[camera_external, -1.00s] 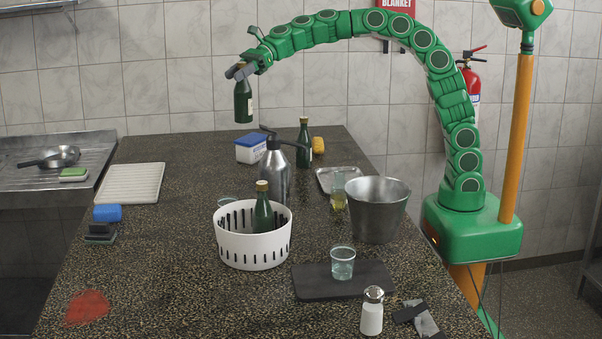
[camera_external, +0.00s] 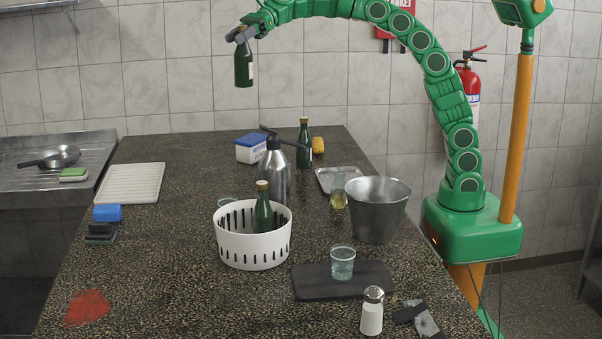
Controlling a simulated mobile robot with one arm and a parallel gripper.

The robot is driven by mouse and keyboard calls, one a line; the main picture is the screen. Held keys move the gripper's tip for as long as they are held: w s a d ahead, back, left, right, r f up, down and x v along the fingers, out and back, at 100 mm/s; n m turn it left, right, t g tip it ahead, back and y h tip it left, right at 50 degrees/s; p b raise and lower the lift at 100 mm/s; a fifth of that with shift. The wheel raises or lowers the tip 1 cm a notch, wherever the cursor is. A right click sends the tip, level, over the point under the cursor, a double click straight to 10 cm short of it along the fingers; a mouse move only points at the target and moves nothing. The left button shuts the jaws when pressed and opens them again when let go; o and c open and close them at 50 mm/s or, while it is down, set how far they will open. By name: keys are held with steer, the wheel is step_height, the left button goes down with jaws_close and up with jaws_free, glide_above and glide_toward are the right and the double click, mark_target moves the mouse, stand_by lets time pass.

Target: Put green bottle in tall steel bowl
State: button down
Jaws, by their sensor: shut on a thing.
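My gripper (camera_external: 240,34) is shut on a green bottle (camera_external: 243,68) at its top. The bottle hangs upright, high above the far part of the counter, in front of the tiled wall. The tall steel bowl (camera_external: 376,215) stands on the right side of the counter near my base, well below and to the right of the held bottle. Its inside looks empty from here, but its bottom is hidden. A second green bottle (camera_external: 304,146) stands at the back of the counter. A third green bottle (camera_external: 263,212) stands inside a white slotted basket (camera_external: 253,250).
A steel pump flask (camera_external: 274,172) stands mid-counter behind the basket. A small oil bottle (camera_external: 339,192) and a metal tray (camera_external: 330,180) are beside the bowl. A glass (camera_external: 342,263) on a dark board (camera_external: 310,284) and a shaker (camera_external: 372,312) are in front.

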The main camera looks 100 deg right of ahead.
steer(key=s+a+n+g+y, duration=0.35)
steer(key=s+a, duration=0.35)
steer(key=a, duration=0.5)
steer(key=s+a+n+g, duration=0.4)
steer(key=s+a, duration=0.3)
steer(key=s, duration=0.2)
steer(key=s+a+n+g+y, duration=0.1)
steer(key=s+a+n+g, duration=0.4)
steer(key=s, duration=0.5)
steer(key=s+a+n+g, duration=0.3)
steer(key=s+a, duration=0.5)
steer(key=s, duration=0.1)
step_height(320, 180, down, 35)
steer(key=shift+s+d, duration=0.25)
steer(key=shift+f+m, duration=0.25)
steer(key=c, duration=0.7)
jaws_free()
